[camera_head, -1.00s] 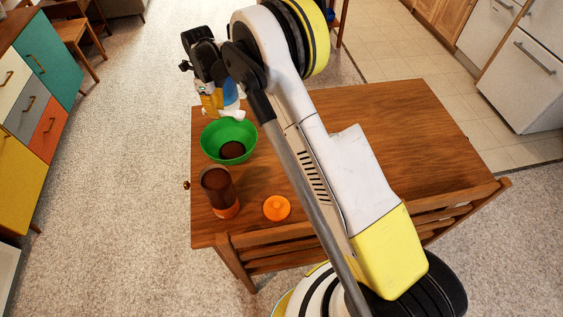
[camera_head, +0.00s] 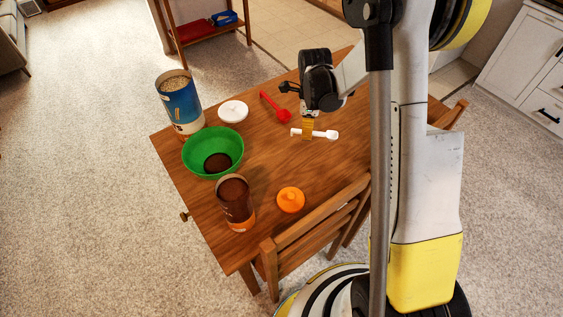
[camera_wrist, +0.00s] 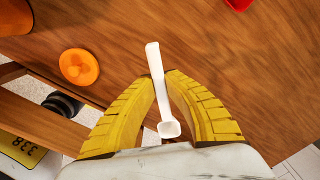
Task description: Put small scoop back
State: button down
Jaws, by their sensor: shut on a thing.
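The small white scoop (camera_head: 318,134) is above the wooden table, right of the red scoop. My gripper (camera_head: 308,130) is shut on it, pointing down. In the wrist view the scoop (camera_wrist: 155,75) lies between the yellow fingertips (camera_wrist: 163,83), its handle pointing away and its bowl close to the palm. A taller blue canister (camera_head: 180,100) with an open top and pale contents stands at the table's left edge. A brown canister (camera_head: 235,200) with an open top and dark contents stands near the front left.
A green bowl (camera_head: 213,151) with dark contents stands between the canisters. A white lid (camera_head: 233,111), a red scoop (camera_head: 274,106) and an orange lid (camera_head: 290,200) lie on the table (camera_head: 262,150). A chair (camera_head: 325,215) stands at the front edge.

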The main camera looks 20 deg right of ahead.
jog(key=b, duration=0.3)
send_over(277, 161)
notch_tip(277, 161, down, 6)
jog(key=shift+f, duration=0.1)
notch_tip(277, 161, down, 4)
jog(key=shift+a+f+b, duration=0.1)
jog(key=shift+b, duration=0.9)
jog(key=shift+r, duration=0.2)
jog(key=shift+f, duration=0.1)
jog(key=c, duration=1.8)
grip_release()
jog(key=shift+f, duration=0.1)
jog(key=shift+o, duration=1.2)
